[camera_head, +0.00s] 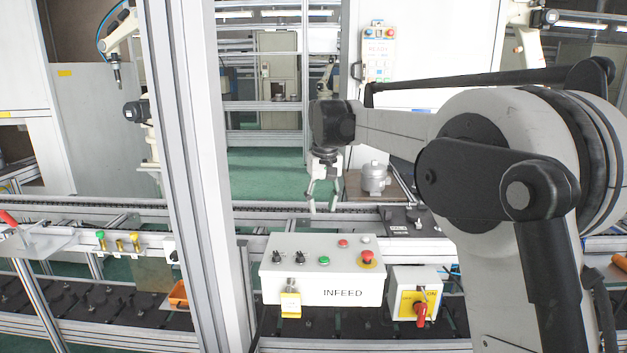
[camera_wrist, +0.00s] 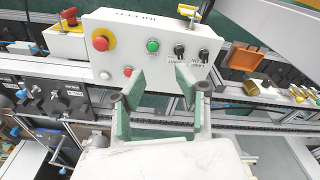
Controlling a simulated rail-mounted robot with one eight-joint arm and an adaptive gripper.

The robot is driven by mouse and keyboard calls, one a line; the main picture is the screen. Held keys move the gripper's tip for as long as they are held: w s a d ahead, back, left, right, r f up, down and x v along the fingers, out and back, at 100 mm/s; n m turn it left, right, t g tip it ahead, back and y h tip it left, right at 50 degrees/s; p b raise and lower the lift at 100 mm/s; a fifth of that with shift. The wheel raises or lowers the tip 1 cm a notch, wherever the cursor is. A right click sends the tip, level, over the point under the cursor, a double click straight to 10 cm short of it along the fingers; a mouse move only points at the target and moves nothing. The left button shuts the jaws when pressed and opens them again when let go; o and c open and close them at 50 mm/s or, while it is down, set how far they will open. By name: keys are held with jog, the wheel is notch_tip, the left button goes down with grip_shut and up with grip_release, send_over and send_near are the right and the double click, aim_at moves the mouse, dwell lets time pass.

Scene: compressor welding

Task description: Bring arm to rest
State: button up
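My gripper (camera_head: 323,192) hangs from the end of my arm, fingers pointing down, in the middle of the head view. It appears over the conveyor, behind the white INFEED control box (camera_head: 322,272). In the wrist view the two fingers of my gripper (camera_wrist: 158,88) stand apart with nothing between them. The INFEED box (camera_wrist: 152,48) shows beyond the fingertips there, upside down. My arm reaches in from the right of the head view.
A grey compressor (camera_head: 374,178) stands on a brown-topped table right of my gripper. A yellow box with a red switch (camera_head: 418,305) is beside the INFEED box. A grey upright post (camera_head: 195,180) stands left of my gripper. The conveyor (camera_head: 285,212) runs across the view.

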jog(key=s+d+r+m+t, duration=0.1)
jog(key=s+d+r, duration=0.1)
jog(key=s+d, duration=0.65)
jog(key=s+d+r+m+t, duration=0.1)
jog(key=s+d+r+t, duration=0.15)
jog(key=s, duration=1.05)
jog(key=s+d+f, duration=0.2)
jog(key=s+f, duration=0.2)
jog(key=s, duration=0.3)
jog(key=s+d+f+m+t, duration=0.1)
jog(key=s+d+f, duration=0.1)
jog(key=s+f, duration=0.2)
jog(key=s+d+f+t, duration=0.1)
jog(key=s+f, duration=0.3)
jog(key=s, duration=0.5)
jog(key=shift+s+d, duration=0.3)
jog(key=shift+d, duration=0.6)
